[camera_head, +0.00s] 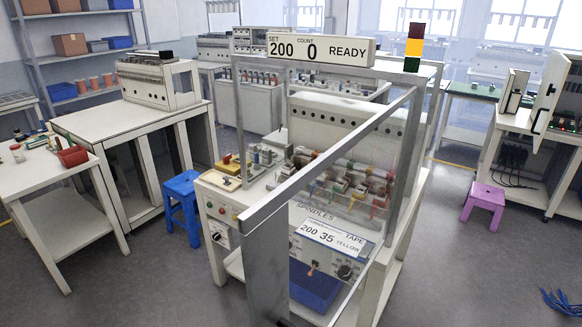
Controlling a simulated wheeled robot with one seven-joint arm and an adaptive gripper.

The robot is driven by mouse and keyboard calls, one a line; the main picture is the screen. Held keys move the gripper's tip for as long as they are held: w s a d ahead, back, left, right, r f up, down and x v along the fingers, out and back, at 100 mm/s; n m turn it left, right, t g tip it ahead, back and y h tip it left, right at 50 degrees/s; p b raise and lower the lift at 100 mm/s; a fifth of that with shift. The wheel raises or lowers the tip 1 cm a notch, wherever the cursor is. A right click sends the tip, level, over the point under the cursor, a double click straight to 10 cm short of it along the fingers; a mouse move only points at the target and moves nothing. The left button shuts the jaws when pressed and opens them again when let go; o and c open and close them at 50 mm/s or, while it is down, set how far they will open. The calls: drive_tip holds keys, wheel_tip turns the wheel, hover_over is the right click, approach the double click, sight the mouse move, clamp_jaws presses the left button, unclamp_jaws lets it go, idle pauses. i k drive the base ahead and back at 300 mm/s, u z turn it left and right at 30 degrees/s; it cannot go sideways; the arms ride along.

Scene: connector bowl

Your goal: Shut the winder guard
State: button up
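The winder (355,125) stands in the middle, a pale machine with a row of spindles holding small coloured parts. Its guard (330,160) is a grey metal frame with a clear pane. The guard stands open, swung out from the right side of the machine toward me, with its wide free edge (266,268) nearest me. The front opening of the winder's frame is uncovered at the left. A sign (318,48) on top reads SET 200, COUNT 0, READY. My gripper is not in view.
A red, yellow and green light stack (414,47) stands at the winder's right. A blue stool (182,205) is at the left, a purple stool (483,205) at the right. Blue cables (562,302) lie on the floor at the lower right.

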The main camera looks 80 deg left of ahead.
sight(263, 228)
drive_tip(key=u, duration=1.95)
